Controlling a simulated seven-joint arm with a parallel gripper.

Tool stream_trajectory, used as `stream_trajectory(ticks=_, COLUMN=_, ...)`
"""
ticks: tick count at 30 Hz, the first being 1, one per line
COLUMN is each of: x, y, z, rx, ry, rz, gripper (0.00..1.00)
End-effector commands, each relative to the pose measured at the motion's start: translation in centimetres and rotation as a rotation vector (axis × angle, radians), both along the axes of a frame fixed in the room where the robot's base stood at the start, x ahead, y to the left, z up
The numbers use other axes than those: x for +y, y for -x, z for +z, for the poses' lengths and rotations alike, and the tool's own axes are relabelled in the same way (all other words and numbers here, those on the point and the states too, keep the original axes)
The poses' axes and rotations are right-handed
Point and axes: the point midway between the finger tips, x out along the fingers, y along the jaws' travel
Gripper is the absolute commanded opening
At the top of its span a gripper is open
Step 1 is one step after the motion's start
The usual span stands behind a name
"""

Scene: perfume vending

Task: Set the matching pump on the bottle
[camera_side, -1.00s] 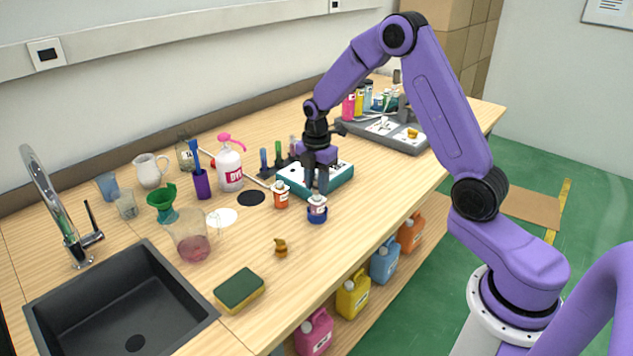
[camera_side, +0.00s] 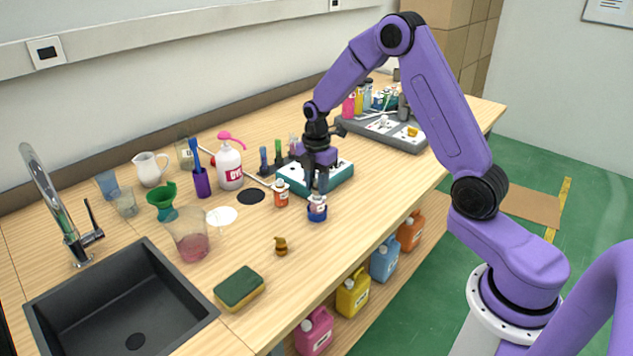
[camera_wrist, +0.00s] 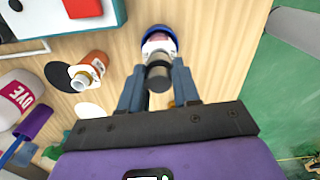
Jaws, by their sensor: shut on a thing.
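My gripper (camera_wrist: 160,90) is shut on a dark grey cylindrical pump (camera_wrist: 159,72). It is directly above a small bottle with a blue base (camera_wrist: 158,34), and the pump overlaps the bottle's white top in the wrist view. I cannot tell whether pump and bottle touch. In the side view the gripper (camera_side: 319,188) points down just over the same bottle (camera_side: 317,208), which stands upright with a white label. A brass-coloured pump-like piece (camera_side: 281,246) lies on the table in front. The bottle's neck is mostly hidden by the pump and fingers.
An orange bottle (camera_side: 281,195) stands close to the left, and a teal tray (camera_side: 340,182) lies behind. A grey tray (camera_side: 378,140) with small parts is farther back. A sponge (camera_side: 239,289) and a sink (camera_side: 120,310) are at front left. Wood near the front edge is clear.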

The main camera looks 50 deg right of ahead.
Motion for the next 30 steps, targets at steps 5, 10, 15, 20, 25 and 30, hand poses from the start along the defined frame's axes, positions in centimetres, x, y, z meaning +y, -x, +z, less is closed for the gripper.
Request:
stream_trajectory(ticks=5, x=0.0, y=0.0, z=0.0, rx=0.0, ry=0.0, rz=0.0, gripper=0.03)
stream_trajectory(ticks=10, x=0.0, y=0.01, z=-0.02, rx=0.0, ry=0.0, rz=0.0, gripper=0.03)
stream_trajectory(ticks=15, x=0.0, y=0.01, z=-0.22, rx=0.001, ry=0.0, rz=0.0, gripper=0.03)
stream_trajectory(ticks=20, x=0.01, y=0.02, z=-0.47, rx=0.001, ry=0.0, rz=0.0, gripper=0.03)
stream_trajectory(ticks=25, x=0.01, y=0.02, z=-0.52, rx=0.001, ry=0.0, rz=0.0, gripper=0.03)
stream_trajectory(ticks=30, x=0.0, y=0.01, z=-0.51, rx=0.001, ry=0.0, rz=0.0, gripper=0.03)
